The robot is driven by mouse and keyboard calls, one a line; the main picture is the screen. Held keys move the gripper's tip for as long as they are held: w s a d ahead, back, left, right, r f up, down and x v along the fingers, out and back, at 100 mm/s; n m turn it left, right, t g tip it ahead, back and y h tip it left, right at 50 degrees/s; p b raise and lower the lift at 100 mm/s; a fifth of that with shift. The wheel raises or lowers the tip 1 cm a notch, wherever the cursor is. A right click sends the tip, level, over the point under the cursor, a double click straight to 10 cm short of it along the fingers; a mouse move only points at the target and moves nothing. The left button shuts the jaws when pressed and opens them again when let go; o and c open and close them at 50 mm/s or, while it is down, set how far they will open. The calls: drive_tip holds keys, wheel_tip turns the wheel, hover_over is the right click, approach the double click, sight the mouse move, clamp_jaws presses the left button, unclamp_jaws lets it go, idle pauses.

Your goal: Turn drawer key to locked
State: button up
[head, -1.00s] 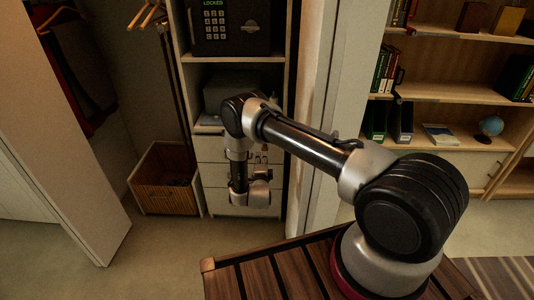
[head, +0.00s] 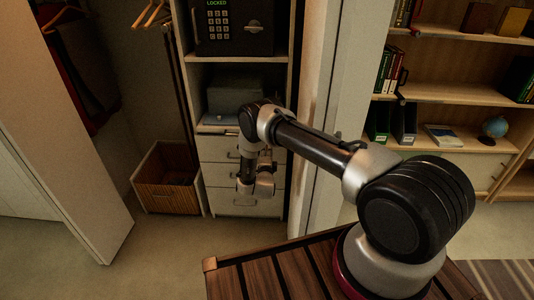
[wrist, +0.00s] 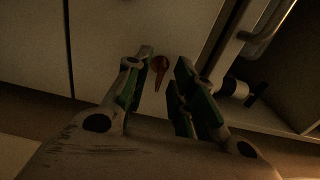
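A copper-coloured drawer key (wrist: 159,66) shows in the wrist view on a pale drawer front (wrist: 115,38); its narrow part points down in the picture. My gripper (wrist: 164,64) is open, with one green-padded finger on each side of the key. Gaps show between the key and both fingers, so it is not gripped. In the head view the white drawer unit (head: 222,174) stands under the shelf, and my wrist covers part of its right side. The key and fingertips cannot be made out there.
A dark safe (head: 232,28) reading LOCKED sits above the drawers. A wicker basket (head: 166,190) stands on the floor to the left. A metal bar handle (wrist: 262,38) is to the right of my fingers in the wrist view. A bookshelf (head: 440,92) is further right.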

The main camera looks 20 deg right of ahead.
clamp_jaws()
drive_tip(key=shift+n, duration=0.4)
drive_tip(key=n, duration=1.6)
drive_tip(key=shift+n, duration=0.4)
drive_tip(key=shift+o, duration=0.4)
unclamp_jaws()
